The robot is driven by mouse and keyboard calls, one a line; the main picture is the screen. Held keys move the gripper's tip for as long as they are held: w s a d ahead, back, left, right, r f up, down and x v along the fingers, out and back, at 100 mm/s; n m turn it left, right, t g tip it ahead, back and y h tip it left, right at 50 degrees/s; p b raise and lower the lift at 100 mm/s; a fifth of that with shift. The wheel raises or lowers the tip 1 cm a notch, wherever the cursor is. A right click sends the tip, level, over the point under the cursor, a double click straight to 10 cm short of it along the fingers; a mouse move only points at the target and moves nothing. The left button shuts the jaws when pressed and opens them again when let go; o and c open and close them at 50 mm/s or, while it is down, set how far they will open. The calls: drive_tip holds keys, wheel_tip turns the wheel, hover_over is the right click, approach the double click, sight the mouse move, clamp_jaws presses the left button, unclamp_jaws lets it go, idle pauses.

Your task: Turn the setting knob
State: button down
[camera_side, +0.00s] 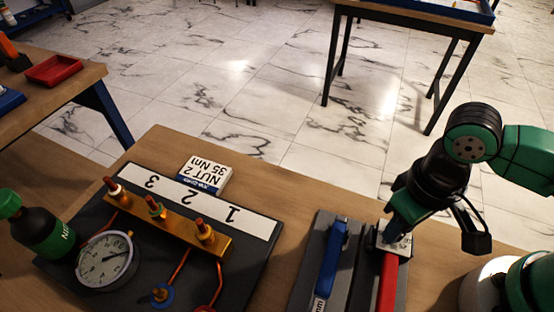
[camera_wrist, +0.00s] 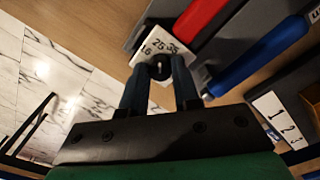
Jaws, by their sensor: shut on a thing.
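The setting knob (camera_wrist: 160,69) is a small dark knob on a white scale plate (camera_wrist: 170,45) marked 16, 25 and 35, at the head of the red-handled wrench (camera_wrist: 196,20). In the side view the red wrench (camera_side: 388,284) lies in a dark tray at lower right, with the plate (camera_side: 402,246) at its far end. My gripper (camera_wrist: 161,72) is shut on the knob, one finger on each side. In the side view my gripper (camera_side: 394,226) points down onto the plate and hides the knob. I cannot tell the exact setting.
A blue-handled wrench (camera_side: 331,258) lies left of the red one. Further left are a dark board with a brass manifold (camera_side: 170,223), numbers 1 to 3, a pressure gauge (camera_side: 106,260) and a dark green bottle (camera_side: 40,232). A card (camera_side: 205,174) reads "NUT 2 35 Nm".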

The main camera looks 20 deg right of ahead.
drive_tip(key=n, duration=0.4)
drive_tip(key=shift+n, duration=2.2)
drive_tip(key=c, duration=0.6)
unclamp_jaws()
drive_tip(key=shift+r, duration=0.1)
drive_tip(key=shift+r, duration=2.7)
drive_tip(key=shift+w, duration=0.1)
